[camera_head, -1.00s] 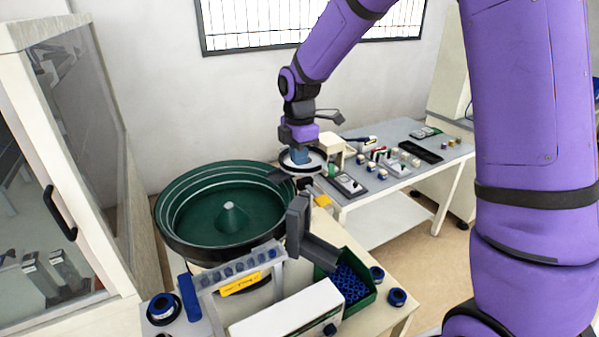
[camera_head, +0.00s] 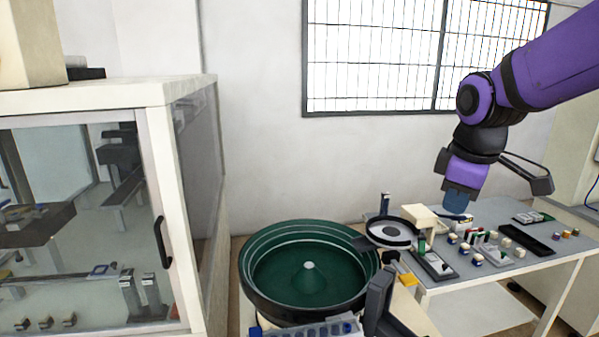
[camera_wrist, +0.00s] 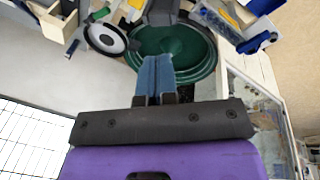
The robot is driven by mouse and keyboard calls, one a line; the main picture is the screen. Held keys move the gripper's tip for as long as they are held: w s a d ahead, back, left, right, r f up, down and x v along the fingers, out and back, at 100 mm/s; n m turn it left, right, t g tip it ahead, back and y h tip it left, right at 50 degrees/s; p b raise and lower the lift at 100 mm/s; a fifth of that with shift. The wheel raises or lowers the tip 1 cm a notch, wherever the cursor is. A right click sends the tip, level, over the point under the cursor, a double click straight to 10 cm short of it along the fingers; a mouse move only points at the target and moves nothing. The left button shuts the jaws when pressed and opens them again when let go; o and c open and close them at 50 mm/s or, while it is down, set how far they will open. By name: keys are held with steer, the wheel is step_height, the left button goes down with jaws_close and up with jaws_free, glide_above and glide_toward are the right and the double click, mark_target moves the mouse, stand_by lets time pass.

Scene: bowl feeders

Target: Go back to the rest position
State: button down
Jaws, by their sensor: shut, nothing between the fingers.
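My gripper (camera_head: 457,203) is in the right half of the head view, pointing down above the back edge of the grey table, with its blue fingers together. In the wrist view the blue fingers (camera_wrist: 155,75) lie side by side with nothing between them. Beyond them the green bowl feeder (camera_wrist: 195,48) shows. My purple arm reaches in from the upper right of the head view.
The green bowl feeder (camera_head: 280,272) stands left of my gripper, with a round black-and-white disc (camera_head: 391,233) beside it. The grey table (camera_head: 490,211) carries several small parts and a black tray (camera_head: 527,240). A glass-sided cabinet (camera_head: 192,200) stands at left.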

steer(key=s+d+r+m+t, duration=0.1)
steer(key=s+m, duration=0.4)
steer(key=s, duration=0.3)
steer(key=s+d+r+m+t, duration=0.1)
steer(key=s+d+r+m, duration=0.1)
steer(key=s+m, duration=0.3)
steer(key=shift+s+d+m+t, duration=0.3)
steer(key=shift+s, duration=1.65)
